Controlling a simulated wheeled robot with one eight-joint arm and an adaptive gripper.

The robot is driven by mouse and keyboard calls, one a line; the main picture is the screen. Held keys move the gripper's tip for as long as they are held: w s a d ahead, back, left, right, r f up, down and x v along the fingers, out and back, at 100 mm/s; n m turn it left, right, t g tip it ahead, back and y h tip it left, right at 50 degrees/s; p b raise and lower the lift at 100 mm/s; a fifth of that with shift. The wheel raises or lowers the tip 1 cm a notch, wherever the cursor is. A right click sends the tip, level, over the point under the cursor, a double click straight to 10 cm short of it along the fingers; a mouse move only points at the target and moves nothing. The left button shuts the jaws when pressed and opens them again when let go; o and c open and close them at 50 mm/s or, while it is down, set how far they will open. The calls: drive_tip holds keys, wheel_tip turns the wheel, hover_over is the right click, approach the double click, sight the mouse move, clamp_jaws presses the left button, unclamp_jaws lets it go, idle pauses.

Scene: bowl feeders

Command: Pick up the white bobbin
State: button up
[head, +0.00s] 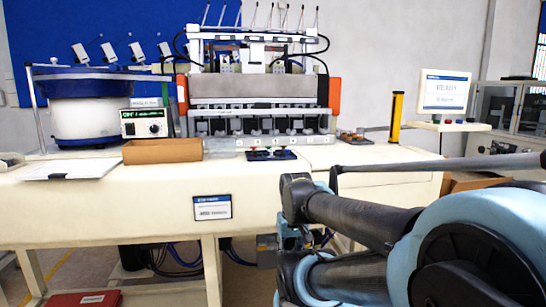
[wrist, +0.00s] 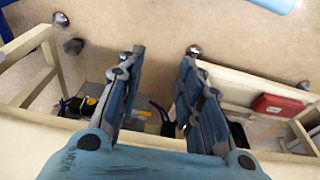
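I cannot pick out a white bobbin in either view. In the head view, a small dark blue tray (head: 271,156) on the bench holds a few small dark parts with red and green bits, too small to identify. My gripper (wrist: 161,57) is open in the wrist view, its two blue-grey fingers apart with nothing between them. It points at the beige floor and the bench frame. In the head view my arm reaches in from the right, and the gripper is not clearly visible there.
The cream bench (head: 110,205) carries a cardboard-brown bin (head: 162,151), a control box (head: 144,124), a blue-and-white bowl feeder (head: 84,115) and a multi-station machine (head: 260,90). A yellow post (head: 396,117) and a monitor (head: 445,91) stand right. A red box (wrist: 279,105) lies low down.

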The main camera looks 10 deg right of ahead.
drive_tip(key=shift+o, duration=1.9)
wheel_tip(320, 180, up, 2)
drive_tip(key=shift+r, duration=0.2)
wheel_tip(320, 180, up, 40)
drive_tip(key=m+g, duration=0.2)
drive_tip(key=m, duration=1.5)
hover_over(271, 154)
drive_tip(key=w, duration=0.1)
wheel_tip(271, 154, down, 12)
drive_tip(key=shift+a+r, duration=0.1)
drive_tip(key=shift+r, duration=0.1)
drive_tip(key=shift+w+d+f, duration=0.1)
drive_tip(key=shift+w+f, duration=0.05)
drive_tip(key=shift+f, duration=1.15)
drive_tip(key=shift+w+d+f, duration=0.1)
drive_tip(key=shift+w+f, duration=0.05)
drive_tip(key=shift+f, duration=1.15)
